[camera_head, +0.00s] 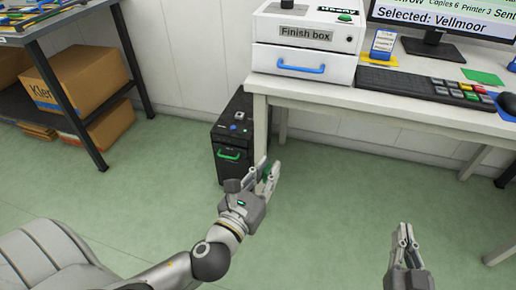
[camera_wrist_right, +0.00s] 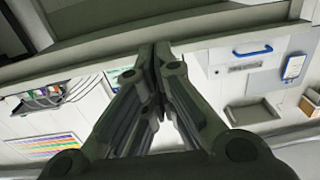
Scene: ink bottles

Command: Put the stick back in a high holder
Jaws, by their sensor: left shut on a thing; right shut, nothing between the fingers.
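My left gripper (camera_head: 267,172) is shut on a small green thing (camera_head: 269,169), mostly hidden between its fingers; I cannot tell its full shape or whether it is the stick. The gripper is over the floor in front of the white desk, to the right of a black cabinet in the picture. My right gripper (camera_head: 405,236) is shut and empty, low in front of the desk; it also shows in the right wrist view (camera_wrist_right: 160,62). I cannot make out a high holder for certain in either view.
The black cabinet (camera_head: 228,150) has a green handle and small items on top. The white desk (camera_head: 400,115) carries the Finish box (camera_head: 300,60), a small blue-and-white box (camera_head: 384,42), a keyboard (camera_head: 420,82) and a monitor. A shelf with cardboard boxes (camera_head: 82,82) stands left. Green floor is open between.

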